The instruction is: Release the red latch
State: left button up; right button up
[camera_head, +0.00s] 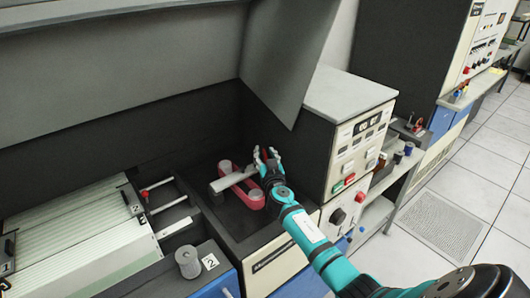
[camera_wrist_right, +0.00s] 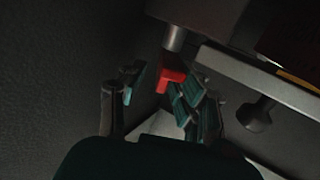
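In the right wrist view a small red piece (camera_wrist_right: 171,81), which looks like the red latch, sits at the end of a grey cylindrical post (camera_wrist_right: 174,38). My right gripper (camera_wrist_right: 160,92) has its fingers spread, with the red piece between them. The piece lies close to the right-hand finger; I cannot tell whether they touch. In the head view my right gripper (camera_head: 266,158) is over the dark recess of the machine, beside a pale arm and a red loop (camera_head: 251,196). The latch is not clearly visible there. My left gripper is out of view.
A raised grey cover (camera_head: 285,60) hangs over the recess. A control cabinet (camera_head: 345,150) stands close to the right of my right arm. A card tray (camera_head: 80,235) and a grey knob (camera_head: 188,262) lie to the left. Open tiled floor is at the right.

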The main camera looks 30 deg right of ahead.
jog(key=shift+w+d, duration=0.2)
jog(key=shift+w, duration=0.3)
jog(key=shift+s, duration=0.1)
jog(key=shift+c, duration=0.2)
grip_shut()
